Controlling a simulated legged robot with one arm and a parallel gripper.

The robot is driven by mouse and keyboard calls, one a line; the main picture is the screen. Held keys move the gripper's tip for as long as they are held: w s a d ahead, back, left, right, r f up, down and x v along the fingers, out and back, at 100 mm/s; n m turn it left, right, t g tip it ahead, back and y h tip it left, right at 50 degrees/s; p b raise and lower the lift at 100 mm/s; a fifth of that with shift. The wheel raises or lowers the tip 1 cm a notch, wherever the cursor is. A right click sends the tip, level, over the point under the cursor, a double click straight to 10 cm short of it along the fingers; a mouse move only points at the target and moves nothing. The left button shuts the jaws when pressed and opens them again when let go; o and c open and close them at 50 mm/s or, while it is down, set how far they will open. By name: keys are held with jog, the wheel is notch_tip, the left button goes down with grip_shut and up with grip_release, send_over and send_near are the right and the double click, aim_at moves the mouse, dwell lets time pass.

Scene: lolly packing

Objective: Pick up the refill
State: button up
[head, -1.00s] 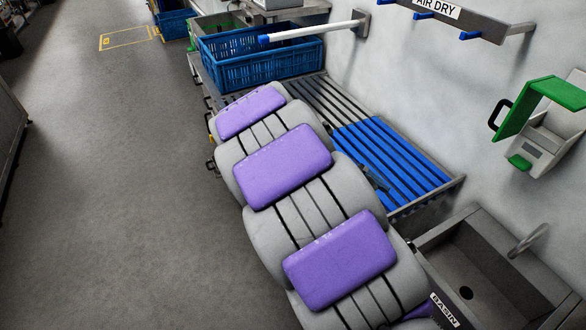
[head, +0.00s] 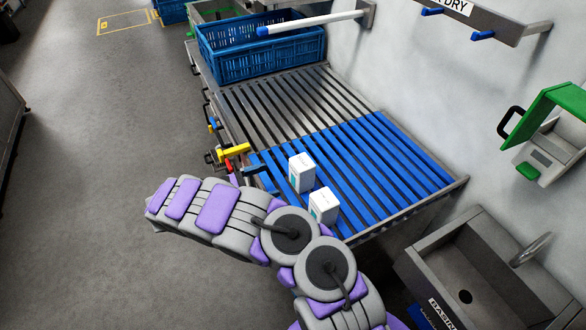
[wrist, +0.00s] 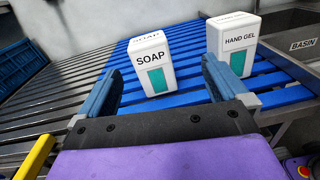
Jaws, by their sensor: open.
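Two white refill boxes stand upright on the blue slatted part of the rack (head: 385,150). The one marked SOAP (head: 300,172) is farther back and shows at the middle of the wrist view (wrist: 152,66). The one marked HAND GEL (head: 323,206) is nearer me, and to the right in the wrist view (wrist: 232,45). Both have a teal patch on the front. My gripper (wrist: 163,72) is open and empty, its blue fingers spread to either side of SOAP in the picture, with the box ahead of them. HAND GEL is beyond the right finger.
A blue crate (head: 260,62) stands at the rack's far end, with a white tube (head: 312,22) above it. Yellow (head: 234,151) and red parts sit at the rack's left edge. A metal basin (head: 490,270) is at right. The grey slats are clear.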

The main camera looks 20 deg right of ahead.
aim_at(293, 172)
jog(key=w+a+f+n+t, duration=0.1)
jog(key=a+f+n+t, duration=0.1)
jog(key=a+f, duration=0.1)
jog(key=d, duration=0.3)
jog(key=w+d+b, duration=0.1)
jog(key=d, duration=0.7)
jog(key=shift+w+d+f+b, duration=0.2)
jog(key=shift+d+f+b, duration=0.05)
jog(key=shift+b, duration=0.05)
jog(key=shift+w+d+f+b, duration=0.1)
jog(key=shift+d+b, duration=0.2)
jog(key=shift+d, duration=1.05)
jog(key=shift+d+f+b, duration=0.1)
jog(key=shift+d+b, duration=0.2)
jog(key=shift+d, duration=1.05)
jog(key=shift+a+r, duration=0.1)
jog(key=c, duration=1.4)
